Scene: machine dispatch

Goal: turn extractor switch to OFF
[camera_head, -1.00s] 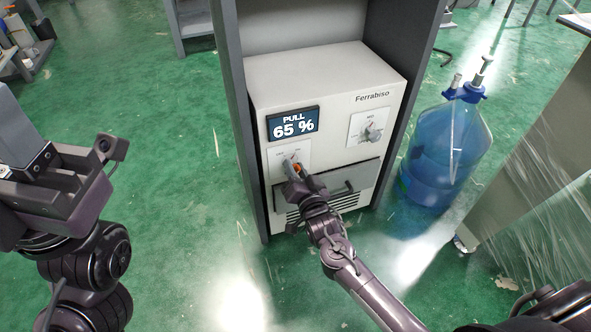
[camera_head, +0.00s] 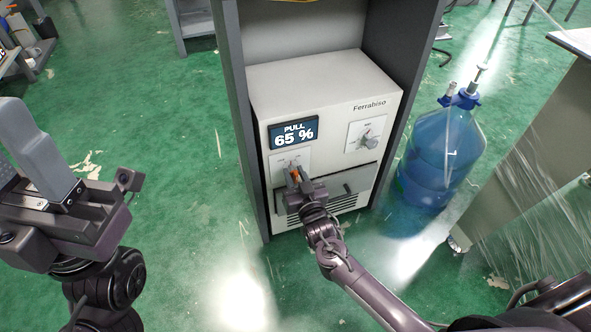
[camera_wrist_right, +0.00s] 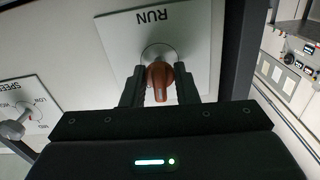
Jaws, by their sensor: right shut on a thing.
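The extractor (camera_head: 330,90) is a white box marked Ferrabiso, with a display (camera_head: 293,133) reading PULL 65 %. Its switch (camera_wrist_right: 158,80) is a red-brown lever knob on a white plate (camera_wrist_right: 195,35), with RUN upside down in the right wrist view; it shows orange in the head view (camera_head: 295,175). My right gripper (camera_wrist_right: 159,92) is shut on the switch, one finger on each side. In the head view my right gripper (camera_head: 296,180) hides part of the plate; an OFF mark cannot be read. My left gripper (camera_head: 45,160) is at the far left, away from the extractor; its fingertips are unclear.
A grey speed knob (camera_head: 369,139) sits right of the display, also in the wrist view (camera_wrist_right: 14,128). Grey cabinet walls (camera_head: 243,130) flank the extractor. A blue bottle (camera_head: 440,150) stands right.

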